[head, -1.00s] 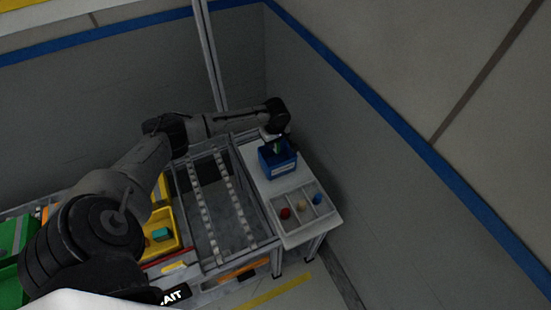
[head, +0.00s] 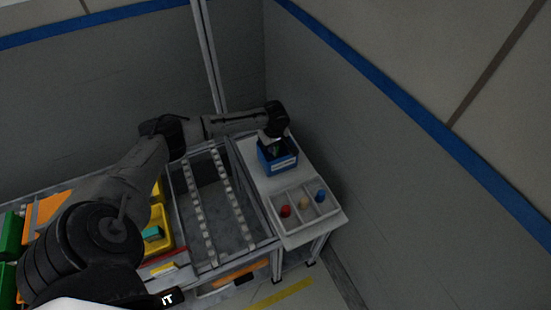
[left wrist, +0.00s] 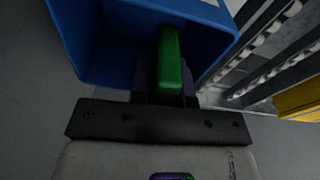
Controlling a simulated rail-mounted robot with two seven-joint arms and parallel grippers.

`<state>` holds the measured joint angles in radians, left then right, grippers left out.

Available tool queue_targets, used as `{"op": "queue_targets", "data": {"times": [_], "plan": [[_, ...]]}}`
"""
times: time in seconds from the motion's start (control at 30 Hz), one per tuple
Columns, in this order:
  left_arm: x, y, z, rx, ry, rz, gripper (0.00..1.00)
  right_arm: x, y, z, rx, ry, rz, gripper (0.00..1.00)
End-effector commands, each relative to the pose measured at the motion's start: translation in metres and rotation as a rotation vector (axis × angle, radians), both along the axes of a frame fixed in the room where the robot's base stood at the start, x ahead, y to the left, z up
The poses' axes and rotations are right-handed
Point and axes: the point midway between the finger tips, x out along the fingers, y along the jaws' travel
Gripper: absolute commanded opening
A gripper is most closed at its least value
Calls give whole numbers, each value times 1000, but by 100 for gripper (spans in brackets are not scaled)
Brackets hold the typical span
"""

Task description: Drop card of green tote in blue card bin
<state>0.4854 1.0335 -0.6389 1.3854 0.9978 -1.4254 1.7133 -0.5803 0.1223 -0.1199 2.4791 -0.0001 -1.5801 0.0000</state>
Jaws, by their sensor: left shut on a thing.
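The blue card bin (head: 279,167) stands on the white side table in the head view. It also shows at the top of the left wrist view (left wrist: 85,40). My left gripper (head: 276,144) points down at the bin's opening. In the left wrist view my left gripper (left wrist: 168,88) is shut on a green card (left wrist: 170,62), which is at the mouth of the bin. The card's far end lies over the bin's inside; whether it touches the bin I cannot tell. A green tote (head: 10,240) shows at the left edge of the head view. My right gripper is not in view.
A yellow tote (head: 158,215) holds a teal block (head: 152,233). A wall rises behind.

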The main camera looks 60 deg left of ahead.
Motion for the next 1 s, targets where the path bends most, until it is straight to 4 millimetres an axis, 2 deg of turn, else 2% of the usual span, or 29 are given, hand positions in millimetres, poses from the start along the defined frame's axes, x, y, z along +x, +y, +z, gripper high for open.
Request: {"op": "queue_targets", "data": {"times": [0.2,0.23,0.53,0.83,1.0], "plan": [[0,0,1,0,0,0,0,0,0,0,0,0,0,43],[0,0,1,0,0,0,18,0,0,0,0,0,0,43],[0,0,0,0,0,0,46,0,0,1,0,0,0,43],[0,0,5,0,-1,0,46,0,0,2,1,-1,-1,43],[0,-3,27,1,-2,-1,46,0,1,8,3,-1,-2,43]]}}
